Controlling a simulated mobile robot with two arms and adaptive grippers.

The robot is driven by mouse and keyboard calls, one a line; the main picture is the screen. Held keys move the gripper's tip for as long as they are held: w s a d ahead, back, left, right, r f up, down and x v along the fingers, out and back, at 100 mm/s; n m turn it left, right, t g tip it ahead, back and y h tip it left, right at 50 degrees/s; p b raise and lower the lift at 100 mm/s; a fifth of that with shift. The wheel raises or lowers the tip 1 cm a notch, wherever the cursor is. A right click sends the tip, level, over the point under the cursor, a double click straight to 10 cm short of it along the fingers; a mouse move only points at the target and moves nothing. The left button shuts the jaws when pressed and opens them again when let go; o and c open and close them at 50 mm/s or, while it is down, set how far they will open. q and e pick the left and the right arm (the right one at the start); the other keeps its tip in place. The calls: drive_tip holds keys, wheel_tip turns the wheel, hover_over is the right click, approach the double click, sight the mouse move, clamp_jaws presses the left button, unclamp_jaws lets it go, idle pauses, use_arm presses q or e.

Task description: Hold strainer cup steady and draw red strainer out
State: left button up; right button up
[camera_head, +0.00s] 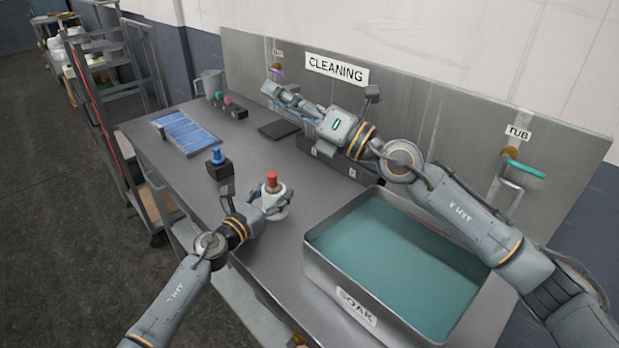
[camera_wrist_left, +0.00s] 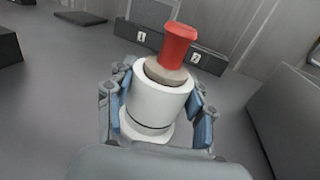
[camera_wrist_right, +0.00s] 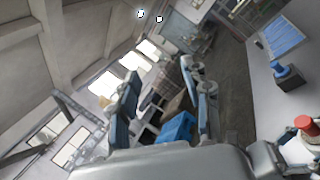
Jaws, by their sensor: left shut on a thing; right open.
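The white strainer cup (camera_wrist_left: 158,95) stands upright on the steel counter. The red strainer (camera_wrist_left: 178,45) sits in its top, with its red handle sticking up and a tan collar at the cup's mouth. Both also show in the head view, the red strainer (camera_head: 271,180) above the cup (camera_head: 276,207). My left gripper (camera_wrist_left: 160,105) is shut around the cup, a finger on each side. My right gripper (camera_head: 268,92) is open and empty, raised over the back of the counter. In the right wrist view, the red strainer (camera_wrist_right: 305,122) shows at the lower right edge.
A soak tub (camera_head: 312,262) of teal liquid stands to the right of the cup. A black block with a blue-topped piece (camera_head: 217,157) is to the left. A blue tray (camera_head: 185,132) and numbered dark blocks (camera_head: 340,166) are farther back. The counter left of the cup is mostly clear.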

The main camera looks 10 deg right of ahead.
wheel_tip(320, 180, down, 8)
drive_tip(key=n+g+h, duration=0.2)
drive_tip(key=n+h, duration=0.1)
drive_tip(key=n, duration=0.1)
drive_tip(key=n+g+h, duration=0.1)
drive_tip(key=n+h, duration=0.2)
drive_tip(key=h, duration=0.2)
approach(276, 176)
drive_tip(key=x, duration=1.1)
drive_tip(key=shift+a, duration=0.15)
clamp_jaws()
